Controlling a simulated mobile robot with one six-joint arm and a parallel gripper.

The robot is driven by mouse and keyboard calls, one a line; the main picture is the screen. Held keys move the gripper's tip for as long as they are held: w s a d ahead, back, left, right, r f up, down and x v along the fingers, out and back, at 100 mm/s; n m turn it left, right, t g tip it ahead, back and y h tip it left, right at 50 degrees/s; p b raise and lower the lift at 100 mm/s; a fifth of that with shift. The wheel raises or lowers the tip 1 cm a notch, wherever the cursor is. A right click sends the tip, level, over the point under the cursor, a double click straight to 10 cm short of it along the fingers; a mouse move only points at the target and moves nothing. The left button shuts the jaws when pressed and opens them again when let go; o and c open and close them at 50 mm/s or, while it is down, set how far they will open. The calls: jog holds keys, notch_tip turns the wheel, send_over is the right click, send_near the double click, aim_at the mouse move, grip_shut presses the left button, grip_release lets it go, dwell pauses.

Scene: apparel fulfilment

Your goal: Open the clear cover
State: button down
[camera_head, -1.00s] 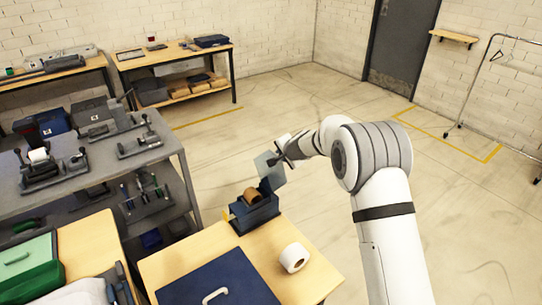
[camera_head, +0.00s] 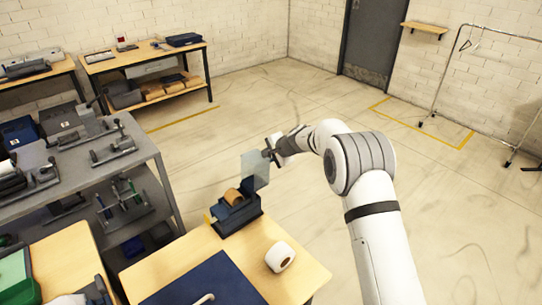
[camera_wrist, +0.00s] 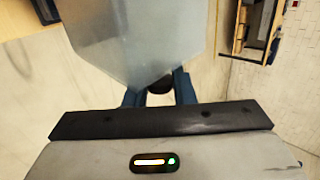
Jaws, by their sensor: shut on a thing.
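A dark blue tape dispenser (camera_head: 236,218) stands at the back edge of the near wooden table, with a brown tape roll (camera_head: 233,197) in it. Its clear cover (camera_head: 255,170) stands raised and steeply tilted above the dispenser's right end. My gripper (camera_head: 272,154) is at the cover's upper right side, shut on it. In the wrist view the translucent cover (camera_wrist: 135,40) fills the upper middle. There my gripper's two fingers (camera_wrist: 158,88) flank a small dark round part at the cover's edge. The exact contact is partly hidden.
A white roll (camera_head: 280,257) and a blue panel with a handle (camera_head: 205,285) are on the near table (camera_head: 150,270). A grey shelf (camera_head: 150,150) with tools stands at left. Open floor (camera_head: 420,200) lies behind and right of my arm.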

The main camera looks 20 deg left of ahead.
jog(key=shift+d+f, duration=0.15)
jog(key=shift+f, duration=0.05)
jog(key=c, duration=1.7)
grip_release()
jog(key=o, duration=0.3)
jog(key=shift+s+r, duration=0.15)
jog(key=shift+r, duration=0.05)
jog(key=shift+o, duration=0.5)
jog(key=shift+r, duration=0.15)
jog(key=shift+d+r, duration=0.2)
jog(key=b+v, duration=0.2)
jog(key=v, duration=0.5)
